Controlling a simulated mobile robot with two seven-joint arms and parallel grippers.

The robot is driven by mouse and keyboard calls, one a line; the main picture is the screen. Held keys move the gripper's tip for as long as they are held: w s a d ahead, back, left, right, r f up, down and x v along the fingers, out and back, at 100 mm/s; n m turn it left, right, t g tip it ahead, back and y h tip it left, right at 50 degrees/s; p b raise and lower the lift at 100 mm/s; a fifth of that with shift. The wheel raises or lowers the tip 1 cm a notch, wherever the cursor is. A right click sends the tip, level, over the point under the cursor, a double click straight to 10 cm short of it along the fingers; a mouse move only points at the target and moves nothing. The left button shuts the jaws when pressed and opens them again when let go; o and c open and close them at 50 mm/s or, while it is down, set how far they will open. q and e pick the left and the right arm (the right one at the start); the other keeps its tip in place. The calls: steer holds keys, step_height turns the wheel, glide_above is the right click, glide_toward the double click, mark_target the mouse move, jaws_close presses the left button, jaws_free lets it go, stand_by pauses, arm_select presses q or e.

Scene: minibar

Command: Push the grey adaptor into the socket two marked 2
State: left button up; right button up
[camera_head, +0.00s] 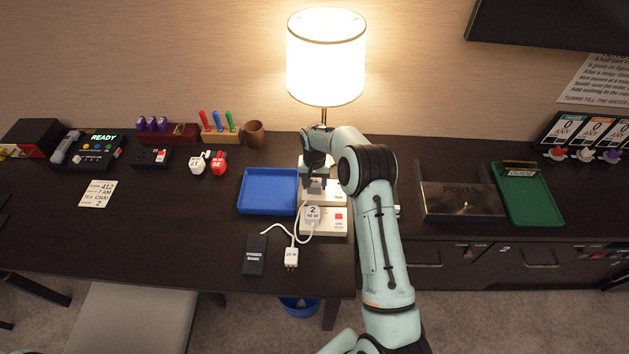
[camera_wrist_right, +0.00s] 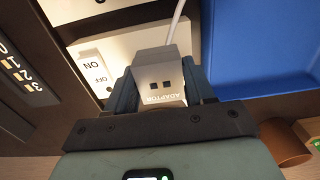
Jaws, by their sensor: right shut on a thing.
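My right gripper (camera_head: 314,182) is over the upper white socket box (camera_head: 337,198), beside the blue tray. In the right wrist view its fingers (camera_wrist_right: 163,88) are shut on the grey adaptor (camera_wrist_right: 160,75), a block with two dark slots and the word ADAPTOR. The adaptor is over a white socket box (camera_wrist_right: 112,50) with an ON/OFF switch; its underside is hidden, so I cannot tell whether it touches. A lower white socket box (camera_head: 337,229) has a red switch and carries a white piece (camera_head: 312,214) marked 2. My left gripper is not in view.
The blue tray (camera_head: 243,205) is just left of the sockets. A white plug (camera_head: 291,256) and black power brick (camera_head: 255,253) lie in front, with a loose white cable. The lamp (camera_head: 326,60) stands behind. A dark box (camera_head: 460,201) and green tray (camera_head: 548,209) are at right.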

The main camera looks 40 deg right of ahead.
mark_target(314, 182)
steer(key=shift+f, duration=0.2)
steer(key=o, duration=1.2)
step_height(314, 182, up, 13)
steer(key=shift+r, duration=0.15)
